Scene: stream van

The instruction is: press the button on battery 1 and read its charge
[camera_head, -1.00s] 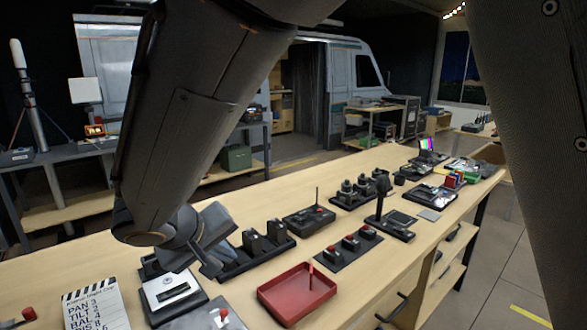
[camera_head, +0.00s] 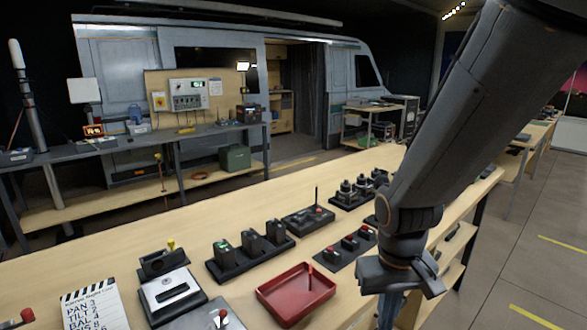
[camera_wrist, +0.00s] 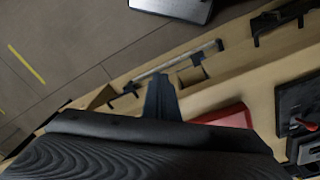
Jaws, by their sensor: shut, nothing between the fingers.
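A black rack (camera_head: 236,268) on the bench holds a row of upright dark blocks that look like batteries. The left block (camera_head: 222,249) shows a small green light on its upper part; the middle block (camera_head: 249,242) and the right block (camera_head: 276,232) show none that I can make out. No numbers are readable, so I cannot tell which is battery 1. My gripper (camera_head: 390,308) hangs at the bench's front edge, right of the rack and well apart from it. In the wrist view its fingers (camera_wrist: 161,98) are together, with nothing between them.
A red tray (camera_head: 262,299) lies between rack and gripper. Behind it are a black box with an antenna (camera_head: 308,219) and a strip with red buttons (camera_head: 345,246). Bare bench top lies behind the rack.

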